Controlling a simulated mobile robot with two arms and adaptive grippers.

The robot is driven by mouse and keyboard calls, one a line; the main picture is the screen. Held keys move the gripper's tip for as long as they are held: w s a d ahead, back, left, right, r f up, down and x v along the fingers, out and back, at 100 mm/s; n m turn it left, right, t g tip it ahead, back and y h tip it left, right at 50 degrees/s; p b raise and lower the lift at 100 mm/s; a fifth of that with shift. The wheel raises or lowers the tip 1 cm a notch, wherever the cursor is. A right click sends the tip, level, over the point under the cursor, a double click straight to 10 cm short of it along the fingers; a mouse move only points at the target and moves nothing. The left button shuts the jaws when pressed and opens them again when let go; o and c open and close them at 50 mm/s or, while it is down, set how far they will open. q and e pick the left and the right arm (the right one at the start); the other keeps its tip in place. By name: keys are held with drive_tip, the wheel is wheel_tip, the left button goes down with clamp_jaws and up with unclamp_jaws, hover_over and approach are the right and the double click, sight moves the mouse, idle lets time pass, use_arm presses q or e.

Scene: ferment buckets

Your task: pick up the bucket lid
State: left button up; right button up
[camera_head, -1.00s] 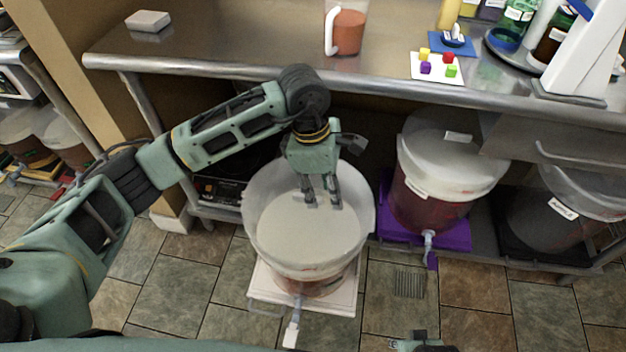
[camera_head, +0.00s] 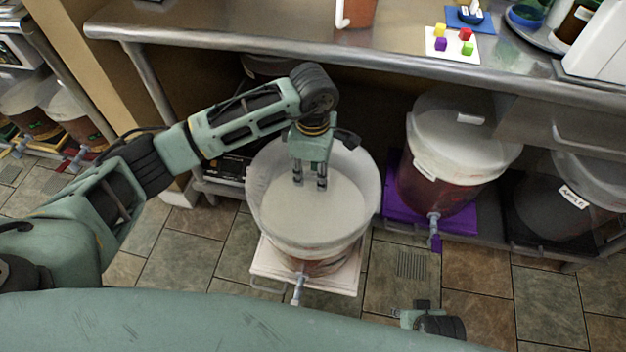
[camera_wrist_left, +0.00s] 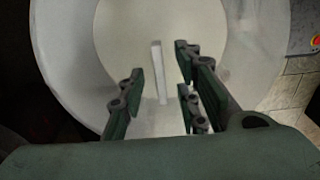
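The bucket lid (camera_head: 325,215) is a pale round disc inside the high translucent wall of the front bucket (camera_head: 262,225), which stands on a white base on the floor. My left gripper (camera_head: 310,184) points down over the far part of the lid, inside the bucket's rim. In the left wrist view, the gripper (camera_wrist_left: 160,100) has its fingers apart, with a thin white upright bar, the lid's handle (camera_wrist_left: 157,60), showing between them. I cannot tell whether a finger touches it. Part of my right arm's end (camera_head: 432,320) shows at the bottom; its fingers are not clear.
A lidded red-filled bucket (camera_head: 440,185) stands on a purple base to the right, with a darker bucket (camera_head: 545,215) beyond. The steel counter edge (camera_head: 380,62) runs above and behind the front bucket. Tiled floor in front is mostly clear.

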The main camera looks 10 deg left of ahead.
use_arm(q)
drive_tip(key=shift+c, duration=0.5)
clamp_jaws()
drive_tip(key=shift+r, duration=0.25)
